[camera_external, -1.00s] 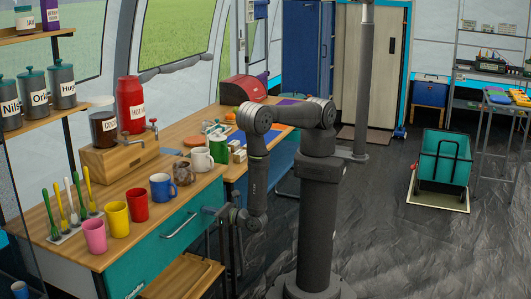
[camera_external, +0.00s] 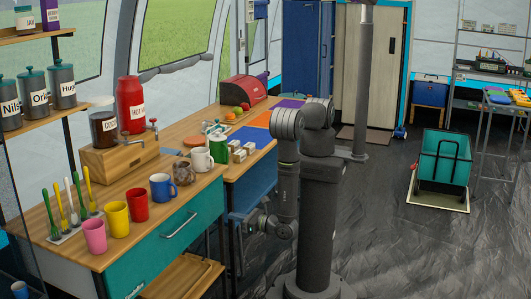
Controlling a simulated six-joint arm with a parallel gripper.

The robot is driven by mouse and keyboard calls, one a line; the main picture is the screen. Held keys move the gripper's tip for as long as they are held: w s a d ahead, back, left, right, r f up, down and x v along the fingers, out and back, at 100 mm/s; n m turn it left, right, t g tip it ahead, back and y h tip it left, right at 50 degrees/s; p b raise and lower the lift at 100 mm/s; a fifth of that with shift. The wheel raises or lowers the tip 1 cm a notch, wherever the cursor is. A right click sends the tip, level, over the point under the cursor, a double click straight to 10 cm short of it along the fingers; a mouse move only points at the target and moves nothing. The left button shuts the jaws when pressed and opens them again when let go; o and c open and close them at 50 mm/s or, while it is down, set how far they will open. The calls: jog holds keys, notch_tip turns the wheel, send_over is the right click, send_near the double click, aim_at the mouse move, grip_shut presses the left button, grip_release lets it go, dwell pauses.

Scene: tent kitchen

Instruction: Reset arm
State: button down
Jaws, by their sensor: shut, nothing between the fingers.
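My arm stands in the middle of the external view, with its forearm hanging straight down close to my column. My gripper (camera_external: 246,226) is at the low end of the arm, pointing left, shut and empty. It is beside the right end of the wooden counter (camera_external: 130,181), below the level of the top, and appears apart from it. The gripper is small and dark here, so its fingers are hard to make out.
Several mugs, including a red mug (camera_external: 137,204) and a blue mug (camera_external: 162,187), stand along the counter's front edge above the teal drawer (camera_external: 165,245). A teal cart (camera_external: 444,158) stands at right. The floor (camera_external: 400,250) right of my column is clear.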

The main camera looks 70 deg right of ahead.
aim_at(202, 208)
jog(key=shift+s, duration=1.05)
jog(key=shift+w, duration=0.1)
jog(key=w, duration=1.4)
